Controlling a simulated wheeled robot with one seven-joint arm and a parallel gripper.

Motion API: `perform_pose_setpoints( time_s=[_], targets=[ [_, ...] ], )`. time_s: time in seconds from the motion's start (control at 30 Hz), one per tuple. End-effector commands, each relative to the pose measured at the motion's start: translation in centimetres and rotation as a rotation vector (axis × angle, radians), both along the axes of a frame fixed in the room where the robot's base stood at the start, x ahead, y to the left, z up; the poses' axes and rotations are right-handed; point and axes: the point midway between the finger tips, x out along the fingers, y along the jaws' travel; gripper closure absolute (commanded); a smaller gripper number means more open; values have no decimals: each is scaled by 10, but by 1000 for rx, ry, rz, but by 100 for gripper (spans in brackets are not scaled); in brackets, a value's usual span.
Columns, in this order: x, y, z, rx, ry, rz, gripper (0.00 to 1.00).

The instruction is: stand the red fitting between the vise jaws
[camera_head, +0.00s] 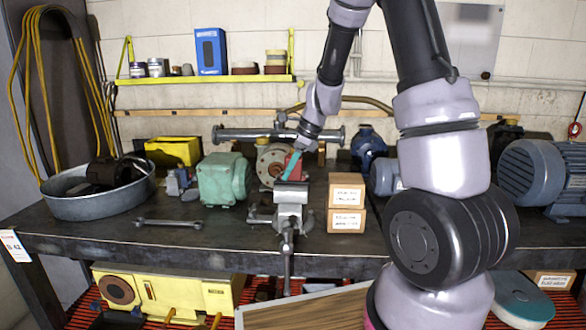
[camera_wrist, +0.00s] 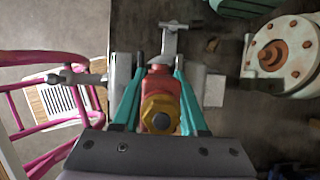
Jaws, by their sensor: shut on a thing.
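The red fitting (camera_head: 296,162) is in my gripper (camera_head: 289,164), just above the vise (camera_head: 291,212) on the workbench. In the wrist view the fitting (camera_wrist: 162,82) has a yellow-orange hex end (camera_wrist: 160,113) facing the camera. The teal fingers of my gripper (camera_wrist: 160,85) are shut on its two sides. The vise (camera_wrist: 171,28) shows beyond and beside the fitting, with grey jaw parts to its left and right. The fitting and fingers hide the gap between the jaws. I cannot tell whether the fitting touches the vise.
Two stacked labelled boxes (camera_head: 346,203) stand close right of the vise. A green motor (camera_head: 223,179) is to its left, and a round pale flanged motor (camera_head: 271,165) behind it. A wrench (camera_head: 168,223) lies at the left front. The bench front between wrench and vise is clear.

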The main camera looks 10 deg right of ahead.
Motion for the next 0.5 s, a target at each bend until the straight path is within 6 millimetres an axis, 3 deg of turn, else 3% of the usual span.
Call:
perform_pose_setpoints(
  time_s=[0.03,0.07,0.1,0.17,0.2,0.37,0.5],
  targets=[
    [-15,-9,-32,-43,46,21,100],
    [-15,-9,-32,-43,46,21,100],
    [-15,-9,-32,-43,45,20,50],
    [-15,-10,-32,-43,45,20,27],
    [-15,-10,-32,-43,45,20,23],
    [-15,-11,-29,-43,45,19,23],
    [-17,-16,-12,-39,35,17,23]
  ],
)
